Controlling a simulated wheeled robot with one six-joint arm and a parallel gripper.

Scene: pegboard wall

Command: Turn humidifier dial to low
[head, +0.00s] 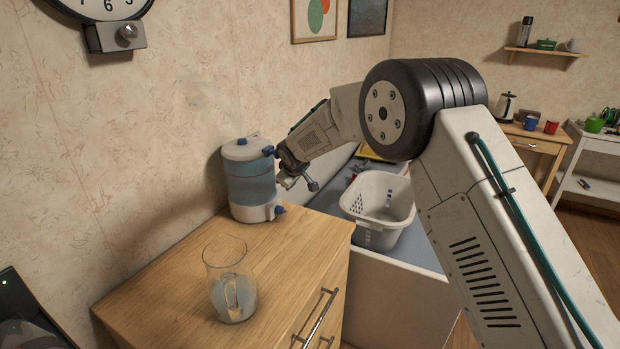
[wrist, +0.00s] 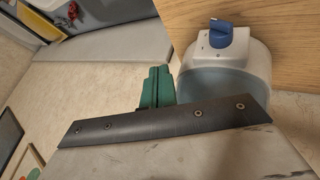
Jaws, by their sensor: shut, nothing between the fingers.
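The humidifier (head: 250,185) stands upright on the wooden cabinet against the wall. It has a white lid and base and a translucent blue tank. Its blue dial (head: 279,210) sits low on the base, facing right. In the wrist view the dial (wrist: 220,38) shows on the white base, with small marks beside it too small to read. My gripper (head: 288,181) is close to the right side of the humidifier, above the dial. In the wrist view its green fingers (wrist: 157,86) are together and empty, apart from the dial in the picture.
A glass jug (head: 230,280) stands on the cabinet top (head: 170,290) in front of the humidifier. A white laundry basket (head: 380,205) is to the right, beyond the cabinet. The cabinet top between jug and humidifier is clear.

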